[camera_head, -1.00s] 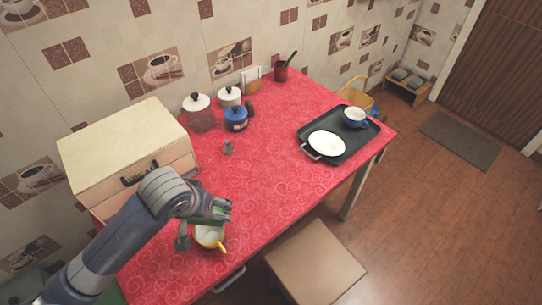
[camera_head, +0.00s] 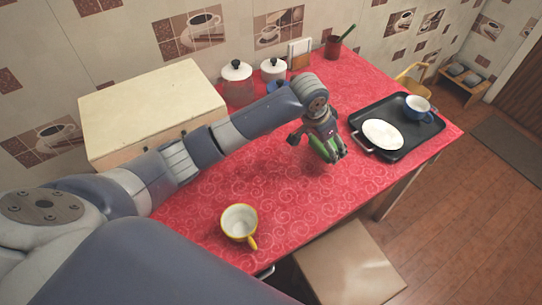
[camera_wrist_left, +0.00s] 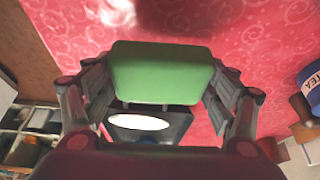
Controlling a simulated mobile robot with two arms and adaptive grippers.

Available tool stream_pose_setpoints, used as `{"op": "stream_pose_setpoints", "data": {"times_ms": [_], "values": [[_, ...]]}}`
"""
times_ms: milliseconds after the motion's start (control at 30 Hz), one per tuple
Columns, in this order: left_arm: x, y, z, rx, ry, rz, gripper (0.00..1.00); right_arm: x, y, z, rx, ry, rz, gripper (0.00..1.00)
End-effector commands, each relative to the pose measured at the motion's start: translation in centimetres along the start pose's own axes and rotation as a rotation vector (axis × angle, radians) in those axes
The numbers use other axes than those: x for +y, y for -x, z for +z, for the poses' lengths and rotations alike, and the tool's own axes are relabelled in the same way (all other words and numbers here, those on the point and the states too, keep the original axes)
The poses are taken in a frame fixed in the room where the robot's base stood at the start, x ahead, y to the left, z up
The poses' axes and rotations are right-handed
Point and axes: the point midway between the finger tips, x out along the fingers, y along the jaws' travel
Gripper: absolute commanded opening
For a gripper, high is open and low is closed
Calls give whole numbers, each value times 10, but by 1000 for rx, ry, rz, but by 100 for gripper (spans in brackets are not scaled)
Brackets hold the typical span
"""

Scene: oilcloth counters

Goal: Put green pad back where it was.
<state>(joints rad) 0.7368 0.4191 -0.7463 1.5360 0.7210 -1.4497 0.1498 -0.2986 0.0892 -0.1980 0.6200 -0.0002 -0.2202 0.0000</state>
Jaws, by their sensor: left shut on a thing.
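My left gripper (camera_head: 318,145) is shut on the green pad (camera_head: 328,160) and holds it over the red tablecloth, left of the black tray. In the left wrist view the green pad (camera_wrist_left: 162,72) lies flat-on between both fingers. In the head view the fingers hide part of the pad. Whether the pad touches the cloth cannot be told. My right gripper is not in view.
A yellow-handled cup (camera_head: 239,222) stands near the front edge. The black tray (camera_head: 402,143) holds a white plate (camera_head: 383,134) and a blue cup (camera_head: 418,107). White-lidded canisters (camera_head: 237,84) and a cream bread box (camera_head: 150,110) stand behind my arm. Cloth between cup and tray is clear.

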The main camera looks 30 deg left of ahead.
Motion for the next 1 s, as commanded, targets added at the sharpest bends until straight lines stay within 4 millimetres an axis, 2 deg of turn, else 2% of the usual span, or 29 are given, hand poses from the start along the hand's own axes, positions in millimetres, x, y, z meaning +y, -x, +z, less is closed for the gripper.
{"op": "stream_pose_setpoints", "data": {"times_ms": [167,500,633,867,1000], "values": [[-16,3,11,0,-6,0,52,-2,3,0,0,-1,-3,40],[-78,22,76,-2,-5,-2,52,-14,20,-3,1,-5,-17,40],[-97,27,96,-2,-5,-1,52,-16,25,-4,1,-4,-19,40],[-110,29,111,2,-6,3,52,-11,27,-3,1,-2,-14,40],[-110,17,116,0,-6,4,52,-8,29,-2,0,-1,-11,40]]}}
